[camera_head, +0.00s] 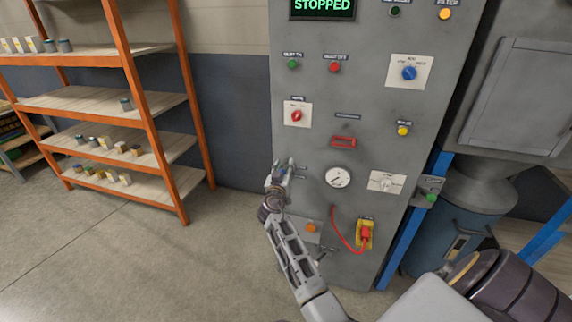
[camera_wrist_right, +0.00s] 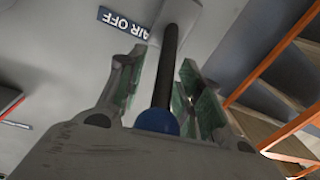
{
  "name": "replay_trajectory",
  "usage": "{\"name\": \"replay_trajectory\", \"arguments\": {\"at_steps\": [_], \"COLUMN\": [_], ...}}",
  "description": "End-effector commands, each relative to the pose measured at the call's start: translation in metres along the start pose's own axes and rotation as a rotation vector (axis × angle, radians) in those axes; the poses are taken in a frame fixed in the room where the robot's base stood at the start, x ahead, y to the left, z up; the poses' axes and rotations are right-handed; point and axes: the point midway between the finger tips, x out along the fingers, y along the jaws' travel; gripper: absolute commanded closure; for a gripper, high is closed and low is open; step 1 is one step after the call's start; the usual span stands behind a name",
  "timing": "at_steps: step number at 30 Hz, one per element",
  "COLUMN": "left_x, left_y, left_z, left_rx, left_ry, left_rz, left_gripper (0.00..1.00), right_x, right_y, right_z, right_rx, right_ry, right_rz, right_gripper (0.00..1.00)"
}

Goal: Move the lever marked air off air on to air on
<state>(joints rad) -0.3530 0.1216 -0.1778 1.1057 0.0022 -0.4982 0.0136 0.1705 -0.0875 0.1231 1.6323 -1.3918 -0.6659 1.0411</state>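The lever is a black rod (camera_wrist_right: 167,65) with a blue ball knob (camera_wrist_right: 158,122), seen in the right wrist view. An AIR OFF label (camera_wrist_right: 125,22) is on the grey panel beside the lever's base, upside down in this view. My right gripper (camera_wrist_right: 162,88) is open, with one finger on each side of the rod and a visible gap on both sides. In the head view my right gripper (camera_head: 281,168) is at the left edge of the grey cabinet (camera_head: 310,210) and hides the lever. The AIR ON label cannot be read. My left gripper is not in view.
The cabinet carries a red handle (camera_head: 344,141), a round gauge (camera_head: 338,177), a white rotary switch (camera_head: 386,182) and a red plug with cable (camera_head: 365,235). Its display (camera_head: 322,6) reads STOPPED. An orange shelf rack (camera_head: 125,105) stands left, with clear floor between.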

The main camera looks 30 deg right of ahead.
Motion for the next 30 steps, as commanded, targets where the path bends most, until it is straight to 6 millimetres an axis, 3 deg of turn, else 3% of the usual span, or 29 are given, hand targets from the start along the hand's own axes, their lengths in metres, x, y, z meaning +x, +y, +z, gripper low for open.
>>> {"name": "replay_trajectory", "arguments": {"at_steps": [13, 21, 30], "left_x": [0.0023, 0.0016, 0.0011], "left_y": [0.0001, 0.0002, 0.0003], "left_z": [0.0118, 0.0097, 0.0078], "left_rx": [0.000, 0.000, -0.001], "left_ry": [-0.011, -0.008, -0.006], "left_rz": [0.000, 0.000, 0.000], "left_gripper": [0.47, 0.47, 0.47], "right_x": [-0.0014, -0.0013, -0.0013], "right_y": [-0.0008, -0.0007, -0.0008], "right_z": [0.0002, 0.0001, 0.0000], "right_rx": [0.000, 0.000, 0.000], "right_ry": [0.000, 0.000, 0.000], "right_rz": [0.000, 0.000, 0.000], "right_gripper": [0.65, 0.98, 1.00]}}
